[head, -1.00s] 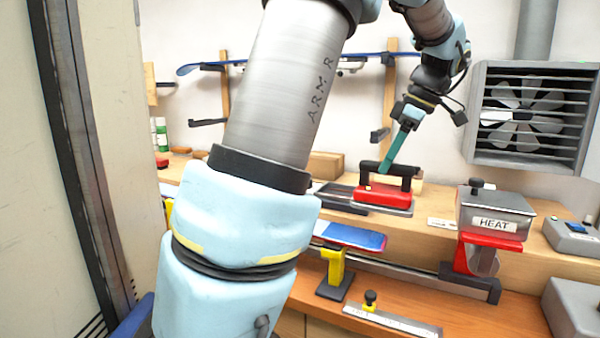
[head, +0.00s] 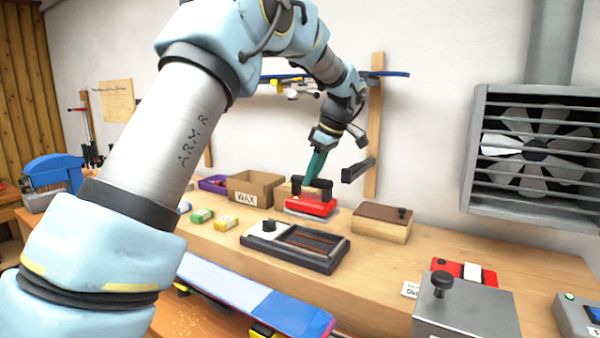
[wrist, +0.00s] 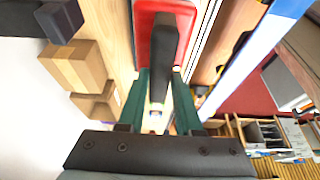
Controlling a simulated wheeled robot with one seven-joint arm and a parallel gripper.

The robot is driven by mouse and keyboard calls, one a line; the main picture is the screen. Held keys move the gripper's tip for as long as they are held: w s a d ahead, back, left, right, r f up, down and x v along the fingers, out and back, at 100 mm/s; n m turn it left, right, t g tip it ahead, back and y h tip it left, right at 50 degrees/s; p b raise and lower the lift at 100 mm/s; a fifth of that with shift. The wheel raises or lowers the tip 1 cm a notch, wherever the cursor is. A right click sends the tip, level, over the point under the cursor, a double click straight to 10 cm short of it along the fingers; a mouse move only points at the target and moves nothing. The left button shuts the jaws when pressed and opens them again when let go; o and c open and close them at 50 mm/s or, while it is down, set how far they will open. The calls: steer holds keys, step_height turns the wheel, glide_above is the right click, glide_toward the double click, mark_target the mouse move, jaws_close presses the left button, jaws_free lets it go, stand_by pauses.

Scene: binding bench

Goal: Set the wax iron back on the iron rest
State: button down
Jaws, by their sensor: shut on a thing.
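The wax iron (head: 311,206) is red with a black handle. My gripper (head: 313,178) is shut on that handle from above, with its green fingers on either side. In the wrist view, the iron (wrist: 188,10) shows beyond the fingers, and its handle (wrist: 165,55) runs between them. A black frame (head: 318,264) with a dark recess and a pale panel with a knob lies on the bench; it looks like the iron rest. The iron appears behind it, clear of its recess. Whether the iron's sole touches the bench cannot be told.
A cardboard WAX box (head: 246,190) stands left of the iron. A wooden block with a dark top (head: 382,222) stands to its right. Yellow (head: 226,223) and green (head: 202,216) blocks lie left of the frame.

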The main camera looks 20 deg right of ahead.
mark_target(315, 198)
steer(key=shift+w+f, duration=0.15)
steer(key=shift+w, duration=0.05)
steer(key=shift+a+f+b, duration=0.1)
steer(key=shift+f+b, duration=0.35)
steer(key=shift+b, duration=0.05)
steer(key=shift+f+b, duration=2.55)
steer(key=shift+f, duration=1.1)
steer(key=shift+f, duration=0.15)
steer(key=c, duration=0.5)
jaws_free()
steer(key=shift+s+f, duration=0.1)
